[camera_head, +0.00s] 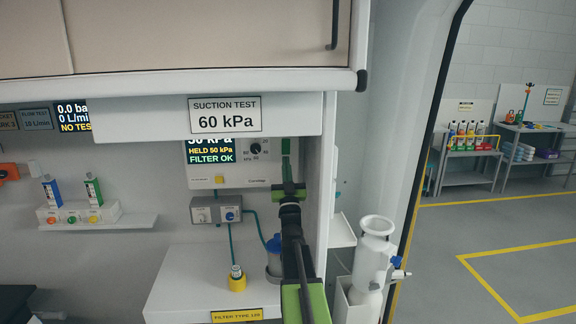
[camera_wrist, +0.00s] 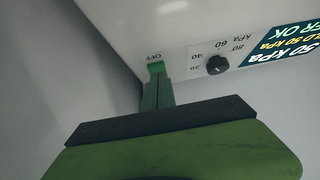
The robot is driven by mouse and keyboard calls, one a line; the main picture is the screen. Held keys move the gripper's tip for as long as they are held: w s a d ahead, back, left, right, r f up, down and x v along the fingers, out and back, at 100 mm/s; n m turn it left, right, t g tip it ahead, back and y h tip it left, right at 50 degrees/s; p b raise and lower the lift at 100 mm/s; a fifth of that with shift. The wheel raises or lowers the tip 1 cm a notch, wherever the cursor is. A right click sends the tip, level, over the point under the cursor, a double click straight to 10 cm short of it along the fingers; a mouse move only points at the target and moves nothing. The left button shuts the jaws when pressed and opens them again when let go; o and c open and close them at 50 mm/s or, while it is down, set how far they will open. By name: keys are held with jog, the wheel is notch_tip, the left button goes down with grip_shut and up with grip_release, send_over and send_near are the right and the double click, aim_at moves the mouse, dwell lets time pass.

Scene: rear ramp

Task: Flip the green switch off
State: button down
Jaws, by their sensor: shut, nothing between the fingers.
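The green switch (camera_wrist: 156,67) sits on the white suction unit (camera_head: 240,173), beside an upside-down OFF label in the wrist view. My gripper (camera_wrist: 155,80) is shut with nothing between its fingers. Its fingertips are right at the switch, overlapping its lower edge in the wrist view; I cannot tell whether they touch. In the head view my gripper (camera_head: 287,152) reaches up in front of the unit's right side, and I cannot make out the switch apart from the green fingers. The display (camera_head: 210,152) reads "HELD 50 kPa" and "FILTER OK".
A black dial (camera_wrist: 217,65) is close beside the switch. A "SUCTION TEST 60 kPa" sign (camera_head: 225,115) hangs on the cabinet edge above. A side wall (camera_head: 320,190) stands close to the right of my arm. A blue-lidded jar (camera_head: 274,262) and a yellow-based bottle (camera_head: 237,282) stand below.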

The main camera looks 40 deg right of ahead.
jog(key=b+v, duration=0.8)
jog(key=v, duration=0.4)
jog(key=shift+d+f, duration=0.3)
jog(key=shift+d, duration=0.1)
jog(key=shift+w, duration=0.1)
